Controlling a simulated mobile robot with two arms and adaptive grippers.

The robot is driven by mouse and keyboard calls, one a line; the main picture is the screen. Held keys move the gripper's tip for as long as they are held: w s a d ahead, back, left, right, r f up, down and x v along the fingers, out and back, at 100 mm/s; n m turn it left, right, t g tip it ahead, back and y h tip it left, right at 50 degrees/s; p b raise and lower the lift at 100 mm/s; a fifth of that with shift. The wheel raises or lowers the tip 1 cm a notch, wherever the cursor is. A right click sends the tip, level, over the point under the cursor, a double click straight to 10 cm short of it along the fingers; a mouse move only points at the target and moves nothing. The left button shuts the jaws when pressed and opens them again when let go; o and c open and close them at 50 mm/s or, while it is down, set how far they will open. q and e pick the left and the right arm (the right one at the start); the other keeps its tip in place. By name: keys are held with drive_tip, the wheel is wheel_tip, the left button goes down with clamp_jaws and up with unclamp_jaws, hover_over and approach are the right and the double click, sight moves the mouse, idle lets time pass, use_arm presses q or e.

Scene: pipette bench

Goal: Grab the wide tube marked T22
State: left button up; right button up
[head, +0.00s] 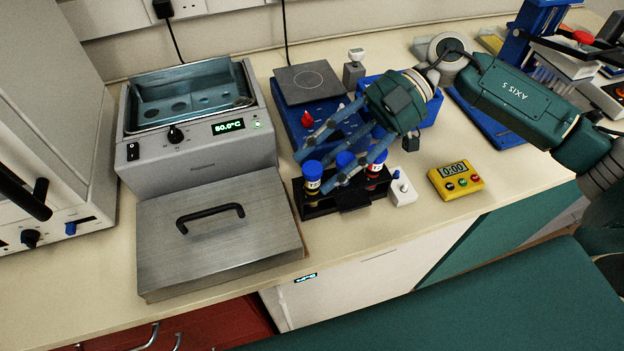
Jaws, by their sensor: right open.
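Three tubes with blue caps stand in a black rack (352,199) near the bench's front edge. The left tube (312,179) has a white label and amber contents. The right tube (377,176) has a white label and a reddish lower part. The middle tube (344,160) is partly hidden behind my fingers. The label writing is too small to read, so I cannot tell which is T22. My right gripper (312,171) is open, reaching in from the right, with its fingers over the rack and pointing left and down. It holds nothing that I can see. My left gripper is out of view.
A water bath (197,155) reading 50.0°C and its steel lid (215,245) stand left of the rack. A blue hotplate stirrer (308,125) is behind it. A white switch box (402,192) and a yellow timer (455,180) lie to the right.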

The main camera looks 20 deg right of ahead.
drive_tip(key=c, duration=1.1)
